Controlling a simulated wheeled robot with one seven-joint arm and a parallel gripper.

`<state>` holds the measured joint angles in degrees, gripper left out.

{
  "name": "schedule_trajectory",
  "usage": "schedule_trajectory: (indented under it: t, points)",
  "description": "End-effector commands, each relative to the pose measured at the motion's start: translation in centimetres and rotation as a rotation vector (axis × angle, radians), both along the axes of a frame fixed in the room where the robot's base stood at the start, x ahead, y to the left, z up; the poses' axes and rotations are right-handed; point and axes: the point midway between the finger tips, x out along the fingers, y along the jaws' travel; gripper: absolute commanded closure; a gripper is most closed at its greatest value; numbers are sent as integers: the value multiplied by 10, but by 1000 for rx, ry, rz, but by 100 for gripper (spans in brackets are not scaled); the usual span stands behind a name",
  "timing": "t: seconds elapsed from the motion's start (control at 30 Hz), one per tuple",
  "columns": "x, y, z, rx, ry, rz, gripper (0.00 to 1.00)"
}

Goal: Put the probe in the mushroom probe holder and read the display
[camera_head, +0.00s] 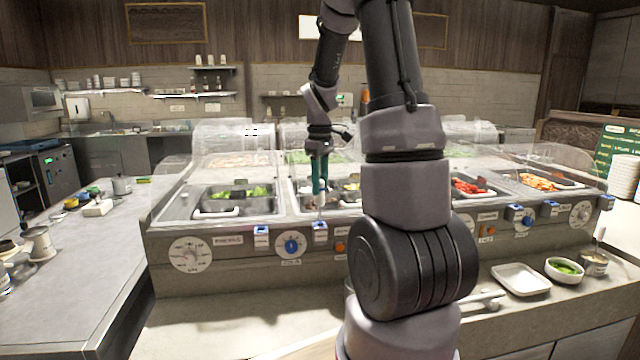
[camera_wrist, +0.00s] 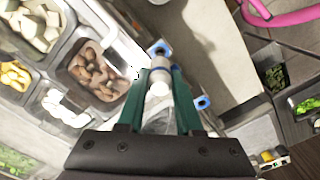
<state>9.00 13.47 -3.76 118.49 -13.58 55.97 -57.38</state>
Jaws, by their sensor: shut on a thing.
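My gripper (camera_head: 319,178) points down over the front edge of the food counter, its green fingers shut on the probe. In the wrist view the probe's pale, rounded body (camera_wrist: 158,89) shows between the fingers of my gripper (camera_wrist: 160,82). In the head view a thin stem runs down below the fingers toward a blue-rimmed holder (camera_head: 320,227) on the counter's front. I cannot tell whether the tip is inside it. The wrist view shows two blue holders, one beyond the fingertips (camera_wrist: 160,50) and one to the right (camera_wrist: 203,102). Brown, mushroom-like pieces (camera_wrist: 92,72) fill a nearby pan. No readable display shows.
Another blue holder (camera_head: 261,231) is to the left, with more to the right. A blue knob (camera_head: 291,246) and white dial (camera_head: 190,254) are on the front panel. Clear guards (camera_head: 225,140) stand behind the pans. A white tray (camera_head: 521,279) lies on the front ledge.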

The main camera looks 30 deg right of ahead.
Motion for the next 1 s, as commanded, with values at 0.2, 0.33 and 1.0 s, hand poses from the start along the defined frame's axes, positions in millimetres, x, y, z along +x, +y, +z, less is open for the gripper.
schedule_trajectory:
  t: [0.2,0.33,1.0]
  points:
    - [0,0,-5,0,0,0,100]
    - [0,0,-6,0,0,0,100]
    - [0,0,-15,0,1,1,100]
